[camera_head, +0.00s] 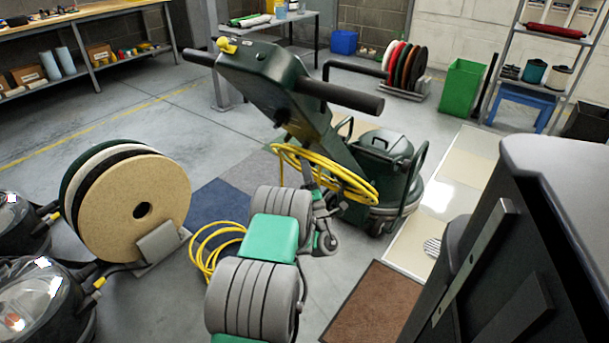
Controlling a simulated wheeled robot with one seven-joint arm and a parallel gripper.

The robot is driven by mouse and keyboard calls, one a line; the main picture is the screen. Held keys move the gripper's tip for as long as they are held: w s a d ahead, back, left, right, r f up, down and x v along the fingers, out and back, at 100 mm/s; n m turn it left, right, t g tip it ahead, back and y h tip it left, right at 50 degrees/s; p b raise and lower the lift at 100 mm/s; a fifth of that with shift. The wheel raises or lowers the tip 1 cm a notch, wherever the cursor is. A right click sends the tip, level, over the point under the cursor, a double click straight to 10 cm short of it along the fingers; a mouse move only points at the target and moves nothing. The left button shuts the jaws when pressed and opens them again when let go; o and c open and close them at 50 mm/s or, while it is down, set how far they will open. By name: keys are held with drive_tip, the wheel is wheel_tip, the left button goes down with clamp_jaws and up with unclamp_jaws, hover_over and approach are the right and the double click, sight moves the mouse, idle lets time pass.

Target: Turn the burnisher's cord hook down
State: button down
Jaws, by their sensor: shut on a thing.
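The burnisher (262,83) is dark green, with a tilted handle column, black handlebar grips and a round base (380,152). A yellow cord (340,172) hangs in coils across the column's lower part. My gripper (309,178) is at the column beside the left part of the coils. It is shut on what looks like the cord hook, which is mostly hidden by the fingers and cord. I cannot tell which way the hook points.
Large discs (170,200) stand on a holder at left, beside machines with clear domes. Yellow cord lies on the floor near my arm. A dark cabinet-like object (540,220) fills the right foreground. A green bin (461,92) and a rack of coloured pads (405,66) stand behind.

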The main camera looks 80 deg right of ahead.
drive_tip(key=f+m+t+b, duration=0.1)
drive_tip(key=b, duration=0.2)
drive_tip(key=shift+s+d+h+b, duration=0.1)
drive_tip(key=shift+h+b, duration=0.2)
drive_tip(key=shift+b, duration=0.1)
drive_tip(key=shift+r+t+b, duration=0.1)
drive_tip(key=shift+t+b, duration=0.2)
drive_tip(key=shift+b, duration=0.35)
drive_tip(key=shift+r+m+h, duration=0.2)
drive_tip(key=shift+m+h, duration=0.1)
drive_tip(key=c, duration=1.6)
unclamp_jaws()
drive_tip(key=shift+d, duration=0.1)
drive_tip(key=shift+o, duration=1.4)
drive_tip(key=b+v, duration=0.3)
drive_tip(key=v, duration=0.4)
drive_tip(key=shift+a+f, duration=0.25)
drive_tip(key=shift+a, duration=0.05)
drive_tip(key=shift+s, duration=0.1)
